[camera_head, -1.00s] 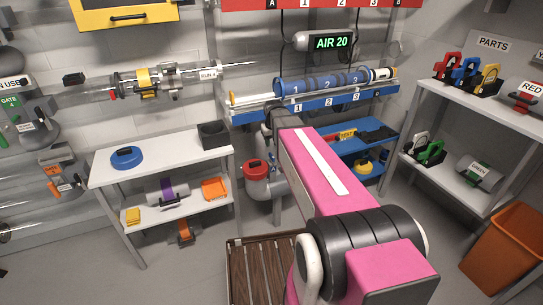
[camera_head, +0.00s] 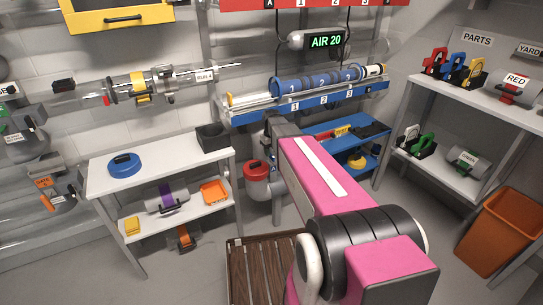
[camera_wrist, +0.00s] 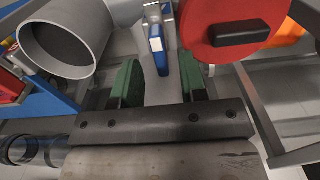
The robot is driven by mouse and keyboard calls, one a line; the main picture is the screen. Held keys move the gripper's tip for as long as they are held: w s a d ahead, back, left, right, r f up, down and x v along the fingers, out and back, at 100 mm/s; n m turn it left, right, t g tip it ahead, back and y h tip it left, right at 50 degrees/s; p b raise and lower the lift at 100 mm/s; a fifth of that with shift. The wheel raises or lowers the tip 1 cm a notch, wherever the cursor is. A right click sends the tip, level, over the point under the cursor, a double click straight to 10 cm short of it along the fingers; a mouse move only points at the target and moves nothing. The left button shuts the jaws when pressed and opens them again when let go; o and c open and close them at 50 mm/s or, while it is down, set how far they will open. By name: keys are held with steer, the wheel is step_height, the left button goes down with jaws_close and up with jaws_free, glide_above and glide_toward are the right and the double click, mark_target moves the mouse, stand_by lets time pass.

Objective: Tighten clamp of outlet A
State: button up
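My gripper (camera_wrist: 158,64) shows in the wrist view with two green fingers apart and nothing clearly held between them. A blue-and-white lever-like part (camera_wrist: 157,48) shows between and beyond the fingers; I cannot tell whether it is the clamp. A grey open pipe end (camera_wrist: 64,36) is at upper left, and a red round cap with a black handle (camera_wrist: 232,20) is at upper right, close to the fingers. In the head view, a grey pipe with a red top (camera_head: 256,174) stands left of my pink arm. My gripper is hidden there. No outlet A label is readable beside these pipes.
A white table (camera_head: 192,159) stands left, with a blue ring (camera_head: 124,164) and dark box (camera_head: 213,137). A blue rail (camera_head: 306,104) carries numbered blue cylinders. A parts shelf (camera_head: 487,99) and orange bin (camera_head: 500,229) stand right.

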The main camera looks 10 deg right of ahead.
steer(key=shift+f, duration=1.2)
jaws_close()
